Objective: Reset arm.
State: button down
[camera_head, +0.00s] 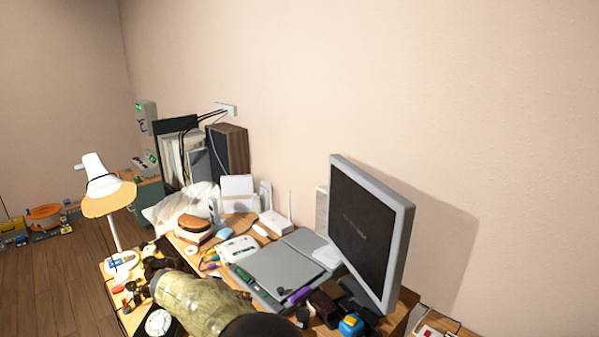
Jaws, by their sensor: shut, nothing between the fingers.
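A large mottled yellow-green rounded shape with a black end (258,326) is close to the camera at the bottom centre. It may be part of my arm, but I cannot tell for sure. It hides part of the desk.
The crowded wooden desk holds a monitor (365,230), a grey flat panel (280,272), a white router (276,223), a burger-like object (194,224) and a purple marker (299,295). A lamp (104,188) stands left. Open floor (45,285) lies far left.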

jog(key=s+d+f+n+g, duration=0.1)
jog(key=s+f+n+g, duration=0.1)
jog(key=s+f+n, duration=0.25)
jog(key=s+d+r+n+g+y, duration=0.2)
jog(key=s+d+n, duration=0.1)
jog(key=s+d, duration=0.35)
jog(key=s+d+r+m+t+y, duration=0.1)
jog(key=s+d+r, duration=0.6)
jog(key=s+d, duration=0.2)
jog(key=s+d+r+m+t+y+p, duration=0.1)
jog(key=s+d+r+y, duration=0.1)
jog(key=s+d+r, duration=0.4)
jog(key=s+d+r+m+y+p, duration=0.1)
jog(key=s+d+r, duration=0.6)
jog(key=s+d, duration=0.6)
jog(key=shift+s+d+r+t+y, duration=0.2)
jog(key=shift+d+r+t+y, duration=0.15)
jog(key=shift+d, duration=0.3)
